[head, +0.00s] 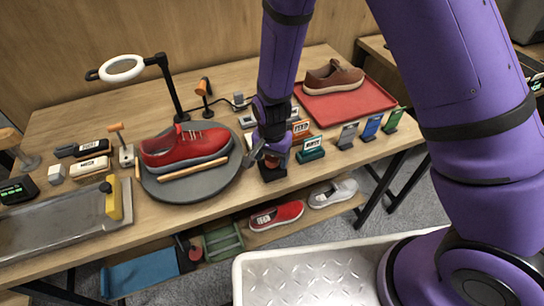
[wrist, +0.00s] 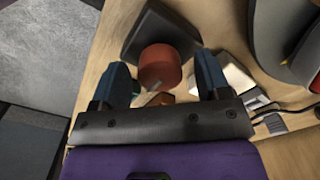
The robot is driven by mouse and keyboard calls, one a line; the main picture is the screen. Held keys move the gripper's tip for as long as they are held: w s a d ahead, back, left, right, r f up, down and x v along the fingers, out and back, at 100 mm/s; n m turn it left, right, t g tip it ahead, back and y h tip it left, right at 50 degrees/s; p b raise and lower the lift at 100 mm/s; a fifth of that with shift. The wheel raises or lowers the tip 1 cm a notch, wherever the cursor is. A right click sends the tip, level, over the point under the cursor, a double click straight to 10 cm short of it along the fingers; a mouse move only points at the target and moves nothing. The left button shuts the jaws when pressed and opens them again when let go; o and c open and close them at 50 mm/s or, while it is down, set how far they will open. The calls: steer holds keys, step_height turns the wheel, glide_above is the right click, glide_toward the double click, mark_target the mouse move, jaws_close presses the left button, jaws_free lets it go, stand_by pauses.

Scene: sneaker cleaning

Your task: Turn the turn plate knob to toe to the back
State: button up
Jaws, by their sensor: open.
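The turn plate (head: 190,187) is a dark round disc on the table with a red sneaker (head: 185,145) on it. The knob (wrist: 161,68) is a round red-orange cap on a dark square base (wrist: 150,32), to the right of the plate. In the head view the knob is mostly hidden behind my gripper (head: 262,152). In the wrist view my gripper (wrist: 168,84) is open, with one finger on each side of the knob. I cannot tell whether either finger touches it.
A green-labelled block (head: 311,150) and several coloured cards stand right of the knob. A red tray (head: 345,101) with a brown shoe (head: 333,77) lies behind. A ring lamp (head: 122,68) stands at the back left.

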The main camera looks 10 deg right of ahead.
steer(key=shift+f, duration=0.15)
steer(key=c, duration=0.9)
steer(key=shift+c, duration=0.2)
steer(key=shift+n, duration=0.3)
steer(key=n, duration=0.8)
steer(key=shift+d, duration=0.1)
steer(key=n, duration=0.4)
steer(key=shift+n, duration=2.6)
